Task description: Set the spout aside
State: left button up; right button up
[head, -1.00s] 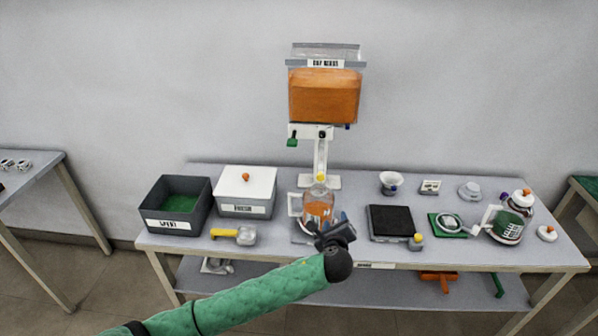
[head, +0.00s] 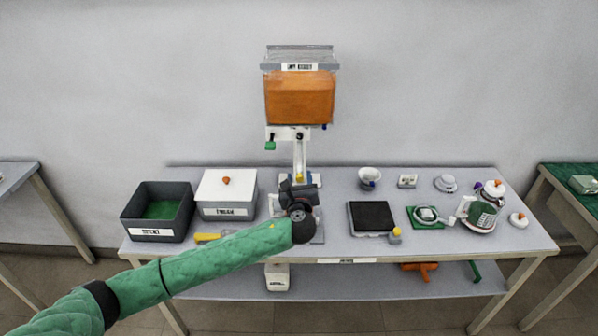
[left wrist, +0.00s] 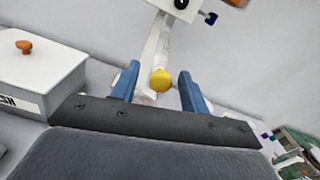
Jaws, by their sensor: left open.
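A rounded yellow tip (head: 299,177), which may be the spout's end, sits low on the white upright (head: 300,155) under the dispenser. In the left wrist view the yellow tip (left wrist: 161,80) shows between my blue fingers, with a pale piece beneath it. My left gripper (head: 298,188) is open just in front of the upright and points at the wall. The left wrist view also shows it open (left wrist: 158,74), and I cannot tell whether the fingers touch anything. My gripper hides whatever stands below the tip. My right gripper is not in view.
A dark bin (head: 186,214) and a white lidded box (head: 227,193) stand to the left. A yellow-handled tool (head: 207,237) lies partly behind my arm. A black pad (head: 371,216), small white parts and a jar (head: 481,213) occupy the right of the table.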

aim_at(300, 160)
pick_arm(q)
jog(key=shift+w+p, duration=0.35)
jog(key=shift+w, duration=0.85)
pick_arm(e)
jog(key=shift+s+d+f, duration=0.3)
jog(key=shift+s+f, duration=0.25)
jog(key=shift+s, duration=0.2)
pick_arm(q)
grip_shut()
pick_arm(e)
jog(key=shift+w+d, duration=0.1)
